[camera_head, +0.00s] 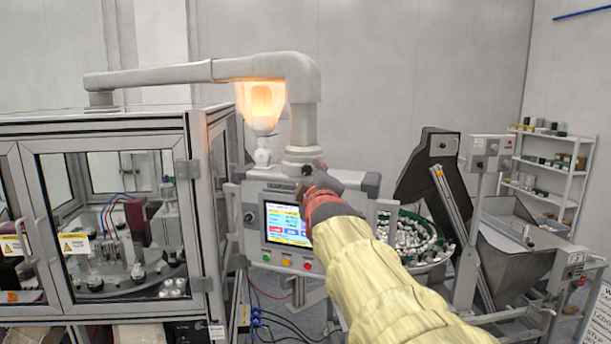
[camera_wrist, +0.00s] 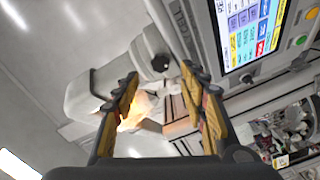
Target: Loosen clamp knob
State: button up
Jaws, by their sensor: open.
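The clamp knob appears to be the small black round knob (camera_wrist: 160,63) on the grey joint of the support arm, beside the control panel. In the wrist view it shows between my fingertips, slightly beyond them. I cannot tell the exact gap or any contact. My gripper (camera_wrist: 160,74) is open, its two yellow-and-black fingers apart with nothing seen held. In the head view my gripper (camera_head: 308,180) is at the top right of the control panel (camera_head: 251,222), below the grey support arm (camera_head: 305,110). The knob is not clearly seen there.
A glass-walled machine (camera_head: 190,170) stands at left. A bowl of caps (camera_head: 440,262) and a metal hopper (camera_head: 515,250) are at right. Shelves (camera_head: 540,195) stand farther back.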

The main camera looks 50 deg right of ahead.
jog(key=v, duration=0.5)
jog(key=shift+s+a, duration=0.25)
jog(key=shift+a, duration=0.05)
jog(key=s+a+f+m+g+y+b, duration=0.1)
jog(key=a+f+m+g+y, duration=0.25)
jog(key=f, duration=0.75)
jog(key=s+a+f+m+g+y+b, duration=0.15)
jog(key=a+f+m+y, duration=0.35)
jog(key=f, duration=0.7)
jog(key=s+a+f+n+g+y+b, duration=0.1)
jog(key=s+a+f+b, duration=0.2)
jog(key=a+f+b, duration=0.2)
jog(key=s+a+f+n+g+y+b, duration=0.1)
jog(key=a+f+b, duration=0.4)
jog(key=a+f, duration=0.7)
jog(key=s+a+f+n+y+b, duration=0.1)
jog(key=s+a+f+n+b, duration=0.1)
jog(key=s+a+f+b, duration=0.3)
jog(key=a+f, duration=0.4)
jog(key=f, duration=0.2)
jog(key=shift+s+f+g+b, duration=0.25)
jog(key=shift+s+g+b, duration=0.1)
jog(key=shift+g, duration=0.05)
